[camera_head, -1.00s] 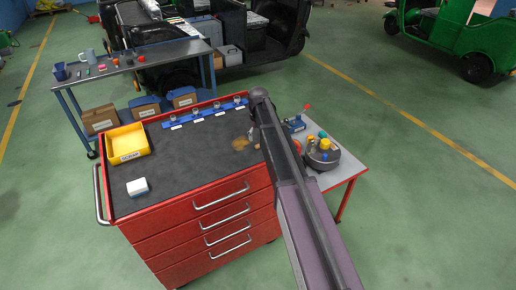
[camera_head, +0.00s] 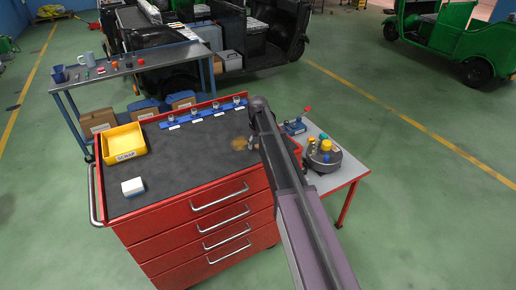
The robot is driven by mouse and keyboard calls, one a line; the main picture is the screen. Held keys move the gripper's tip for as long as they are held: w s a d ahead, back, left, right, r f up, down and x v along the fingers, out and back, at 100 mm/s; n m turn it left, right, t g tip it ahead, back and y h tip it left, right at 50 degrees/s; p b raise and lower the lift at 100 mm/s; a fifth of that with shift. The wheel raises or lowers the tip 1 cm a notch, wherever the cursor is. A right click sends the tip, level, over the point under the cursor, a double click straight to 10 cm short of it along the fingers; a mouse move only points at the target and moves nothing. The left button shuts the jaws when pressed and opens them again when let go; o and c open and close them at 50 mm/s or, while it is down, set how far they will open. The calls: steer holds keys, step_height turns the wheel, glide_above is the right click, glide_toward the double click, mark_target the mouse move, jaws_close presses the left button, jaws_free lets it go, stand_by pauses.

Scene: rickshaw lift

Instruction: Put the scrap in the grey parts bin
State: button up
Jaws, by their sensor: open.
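My gripper (camera_head: 252,142) shows only in part, as a small grey piece beside my arm's end, low over the right side of the red cart's dark top. My arm hides most of it, and I see nothing held in it. A yellow bin (camera_head: 125,155) labelled SCRAP stands at the left of the cart top; I cannot make out its contents. A round grey container (camera_head: 334,161) with several coloured bottles stands on the side table to the right. I cannot tell whether it is the grey parts bin. No loose scrap can be made out.
A white and blue block (camera_head: 133,187) lies front left on the red cart (camera_head: 190,225). A blue rack (camera_head: 203,115) runs along its back. The cart top's middle is clear. A grey bench (camera_head: 140,67) stands behind.

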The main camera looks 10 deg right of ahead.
stand_by(0.3)
steer(key=c, duration=0.8)
steer(key=shift+c, duration=0.2)
steer(key=shift+r, duration=0.1)
step_height(320, 180, up, 3)
steer(key=p, duration=0.3)
steer(key=shift+r, duration=0.15)
steer(key=s+r+p, duration=0.1)
steer(key=s+p, duration=0.1)
steer(key=s, duration=1.4)
steer(key=shift+a+r, duration=0.2)
steer(key=shift+r, duration=0.05)
